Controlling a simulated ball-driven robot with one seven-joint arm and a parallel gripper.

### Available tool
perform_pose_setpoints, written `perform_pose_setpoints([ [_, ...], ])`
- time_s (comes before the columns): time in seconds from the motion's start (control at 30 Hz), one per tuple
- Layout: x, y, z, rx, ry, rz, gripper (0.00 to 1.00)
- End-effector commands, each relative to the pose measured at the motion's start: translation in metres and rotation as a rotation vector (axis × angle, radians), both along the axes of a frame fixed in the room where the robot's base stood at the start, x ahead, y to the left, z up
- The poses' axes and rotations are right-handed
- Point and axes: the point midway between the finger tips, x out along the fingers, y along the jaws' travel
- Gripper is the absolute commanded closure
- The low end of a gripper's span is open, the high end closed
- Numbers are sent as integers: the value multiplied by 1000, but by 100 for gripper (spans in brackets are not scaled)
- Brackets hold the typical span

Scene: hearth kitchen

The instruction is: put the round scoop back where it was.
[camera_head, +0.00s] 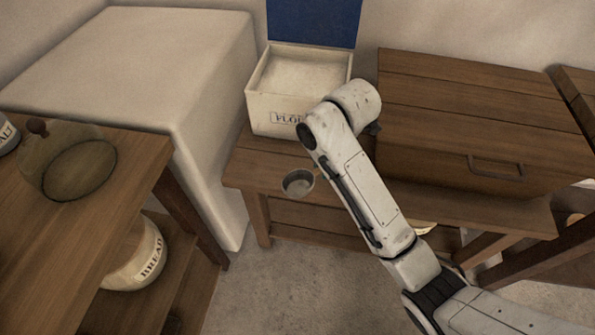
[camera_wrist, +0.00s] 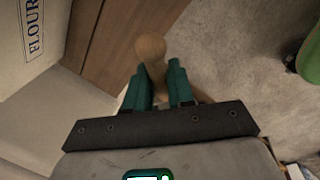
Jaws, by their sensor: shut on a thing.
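My gripper (camera_wrist: 158,88) shows in the wrist view with its two teal fingers shut on the pale wooden handle (camera_wrist: 151,48) of the round scoop. The handle's rounded end sticks out beyond the fingertips. The scoop's bowl is hidden in the wrist view. In the head view a small round metal cup, which looks like the bowl of the scoop (camera_head: 298,184), shows left of my arm, over the front edge of the low bench. My arm hides the gripper and handle there. The cream flour box (camera_head: 272,112) stands open on the bench behind, its blue lid raised; its lettered side shows in the wrist view (camera_wrist: 45,62).
A wooden chest (camera_head: 470,110) fills the bench's right part. A white-covered block (camera_head: 140,60) stands left of the bench (camera_head: 250,165). A glass dome (camera_head: 65,170) sits on the left table, with a bread crock (camera_head: 135,265) below. Floor in front is clear.

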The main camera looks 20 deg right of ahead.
Motion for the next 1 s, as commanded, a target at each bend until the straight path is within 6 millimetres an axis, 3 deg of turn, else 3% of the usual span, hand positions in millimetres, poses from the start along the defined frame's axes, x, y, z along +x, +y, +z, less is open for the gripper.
perform_pose_setpoints([
  [0.4, 83, -22, -38, -4, 1, -4, 100],
  [0.53, 100, -26, -64, -4, 2, -4, 100],
  [0.7, 117, -30, -84, -3, 1, -3, 100],
  [1.0, 128, -32, -99, -2, 2, -3, 100],
])
